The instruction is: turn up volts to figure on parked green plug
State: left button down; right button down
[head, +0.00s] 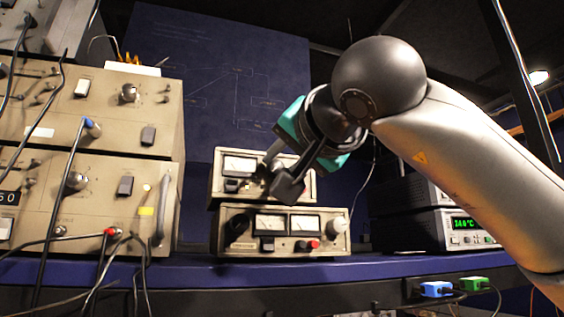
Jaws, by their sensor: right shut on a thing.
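A small beige power supply (216,180) with one meter (239,165) stands on top of a wider beige unit (228,250) with two meters. My right gripper (272,174) reaches in from the right and is shut on a knob on the front of the upper supply. The fingers hide most of that knob. The green plug (474,284) sits in the shelf's front edge at the lower right, beside a blue plug (437,289). Any figure on the green plug is too small to read. The meter needle is also too small to read. My left gripper is out of view.
Beige instruments (160,115) with cables fill the left side. The blue shelf (300,272) runs along the front. A grey unit with a green display (465,224) stands at the right, below my right arm. A dark blue board hangs behind.

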dwell(0.3)
jog(key=m+b, duration=0.1)
jog(key=m, duration=0.2)
jog(key=shift+f+b, duration=0.1)
jog(key=shift+b, duration=0.3)
jog(key=m+b, duration=0.2)
jog(key=m, duration=0.2)
jog(key=shift+m, duration=0.3)
jog(key=m+b, duration=0.2)
jog(key=m, duration=0.1)
jog(key=shift+m, duration=0.3)
jog(key=m+b, duration=0.1)
jog(key=m, duration=0.3)
jog(key=shift+f+h, duration=0.1)
jog(key=shift+h, duration=0.2)
jog(key=m+b, duration=0.2)
jog(key=m, duration=0.4)
jog(key=shift+t+b, duration=0.3)
jog(key=shift+b, duration=0.1)
jog(key=m+b, duration=0.1)
jog(key=m, duration=0.5)
jog(key=shift+a, duration=0.1)
jog(key=shift+b, duration=0.3)
